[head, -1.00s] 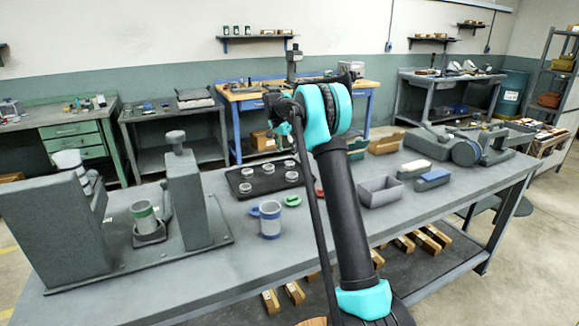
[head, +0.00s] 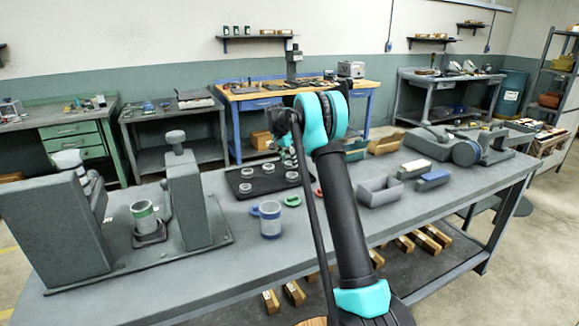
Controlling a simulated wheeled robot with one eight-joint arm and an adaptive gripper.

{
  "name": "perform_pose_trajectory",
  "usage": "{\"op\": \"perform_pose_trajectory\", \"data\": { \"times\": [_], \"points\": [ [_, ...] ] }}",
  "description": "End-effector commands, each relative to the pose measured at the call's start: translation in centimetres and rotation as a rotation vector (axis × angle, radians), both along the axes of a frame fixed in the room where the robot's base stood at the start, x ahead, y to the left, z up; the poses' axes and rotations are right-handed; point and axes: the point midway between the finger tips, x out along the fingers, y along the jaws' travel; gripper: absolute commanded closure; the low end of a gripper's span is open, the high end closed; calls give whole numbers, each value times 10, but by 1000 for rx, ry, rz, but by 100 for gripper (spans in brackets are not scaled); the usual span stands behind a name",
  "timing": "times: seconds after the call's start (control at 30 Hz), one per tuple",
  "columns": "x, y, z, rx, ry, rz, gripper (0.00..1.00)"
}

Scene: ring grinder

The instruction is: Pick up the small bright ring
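Several small pale metal rings, among them one at the front left (head: 245,187) and one at the front right (head: 292,177), stand on a dark tray (head: 267,186) on the grey workbench. I cannot tell which of them is the small bright ring. My gripper (head: 287,150) is mostly hidden at the far end of my arm, above and behind the tray's right side. Its fingers are too small and dark to read, and I see nothing clearly held in it.
A blue-banded mug (head: 270,220), a green loop (head: 292,201) and a red piece (head: 319,192) lie near the tray.

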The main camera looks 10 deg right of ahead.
Motion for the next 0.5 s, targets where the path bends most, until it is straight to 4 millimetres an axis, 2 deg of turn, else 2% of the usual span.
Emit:
{"op": "perform_pose_trajectory", "data": {
  "times": [0.03, 0.27, 0.5],
  "points": [
    [0, 0, 0, 0, 0, 0, 60],
    [0, 0, 0, 0, 0, 0, 89],
    [0, 0, 1, 0, 0, 0, 91]
  ]
}}
